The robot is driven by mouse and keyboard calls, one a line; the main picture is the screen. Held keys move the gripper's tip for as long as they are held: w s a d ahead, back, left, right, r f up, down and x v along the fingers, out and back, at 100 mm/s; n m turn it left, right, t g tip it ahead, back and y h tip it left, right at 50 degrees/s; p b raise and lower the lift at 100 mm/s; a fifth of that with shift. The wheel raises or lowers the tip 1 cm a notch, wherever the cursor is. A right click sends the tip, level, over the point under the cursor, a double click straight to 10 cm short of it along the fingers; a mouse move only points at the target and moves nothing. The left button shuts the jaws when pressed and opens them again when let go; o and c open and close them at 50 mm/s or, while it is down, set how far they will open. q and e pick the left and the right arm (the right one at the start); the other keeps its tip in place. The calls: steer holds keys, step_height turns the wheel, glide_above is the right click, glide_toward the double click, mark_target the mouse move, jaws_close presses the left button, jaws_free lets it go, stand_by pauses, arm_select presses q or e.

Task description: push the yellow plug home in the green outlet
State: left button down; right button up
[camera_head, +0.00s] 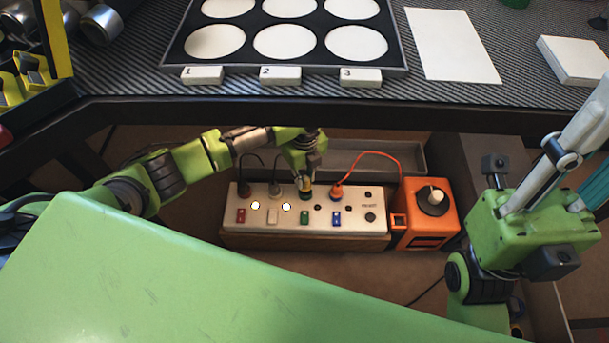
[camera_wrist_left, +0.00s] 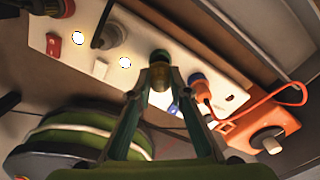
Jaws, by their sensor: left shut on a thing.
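My left gripper (camera_head: 305,184) is over the power strip (camera_head: 350,222), at the position behind the green switch (camera_head: 304,217). It is shut on the yellow plug (camera_head: 305,193), of which little shows. In the left wrist view, the fingertips (camera_wrist_left: 160,78) close around the plug (camera_wrist_left: 159,98), and a dark round end shows just beyond them at the strip. I cannot tell whether the plug is fully seated. My right arm is at the right, its gripper out of view.
A black plug (camera_head: 244,190) and a grey plug (camera_head: 274,189) stand to the left on the strip. An orange plug (camera_head: 337,190) with an orange cord stands to the right, near an orange box (camera_head: 428,226). The workbench edge (camera_head: 330,112) lies above and behind.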

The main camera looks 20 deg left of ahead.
arm_select(q)
steer(key=shift+f+b, duration=0.55)
steer(key=shift+f, duration=1.1)
stand_by(0.8)
steer(key=c, duration=1.8)
jaws_free()
steer(key=shift+r, duration=0.1)
step_height(320, 180, up, 12)
steer(key=shift+f, duration=0.1)
